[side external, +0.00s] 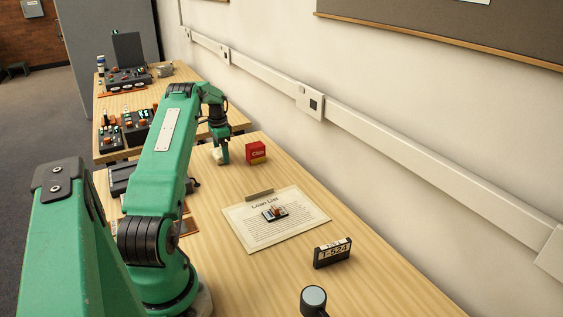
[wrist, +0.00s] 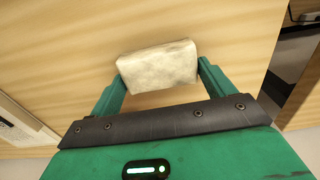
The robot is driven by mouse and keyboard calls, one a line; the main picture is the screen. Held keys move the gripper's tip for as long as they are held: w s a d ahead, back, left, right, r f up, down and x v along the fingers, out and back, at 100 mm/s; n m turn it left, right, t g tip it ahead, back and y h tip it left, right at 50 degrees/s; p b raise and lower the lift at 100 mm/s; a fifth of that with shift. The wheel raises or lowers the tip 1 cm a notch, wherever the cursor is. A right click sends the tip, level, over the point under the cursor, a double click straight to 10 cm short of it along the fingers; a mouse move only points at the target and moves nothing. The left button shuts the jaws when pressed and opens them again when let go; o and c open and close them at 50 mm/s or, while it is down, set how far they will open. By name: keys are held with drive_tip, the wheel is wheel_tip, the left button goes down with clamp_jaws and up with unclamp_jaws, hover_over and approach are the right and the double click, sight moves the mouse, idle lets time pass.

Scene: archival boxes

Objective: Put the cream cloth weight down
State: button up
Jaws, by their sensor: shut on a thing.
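The cream cloth weight (wrist: 158,64) is a small pale, soft-looking block between the two green fingers of my gripper (wrist: 160,76) in the wrist view. The fingers are shut on its two ends. In the side external view, my gripper (side external: 221,157) points down over the far part of the near wooden table, and the weight (side external: 216,156) shows as a small pale patch at its fingertips, partly hidden by them. It is at or close to the table top; I cannot tell whether it touches.
A red box (side external: 256,153) stands just right of my gripper. A printed sheet (side external: 262,235) with a small dark object (side external: 275,212) on it lies nearer the camera. Bare wood (side external: 305,190) lies along the wall side.

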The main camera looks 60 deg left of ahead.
drive_tip(key=o, duration=1.3)
drive_tip(key=shift+f, duration=0.1)
wheel_tip(320, 180, up, 12)
drive_tip(key=shift+r, duration=0.2)
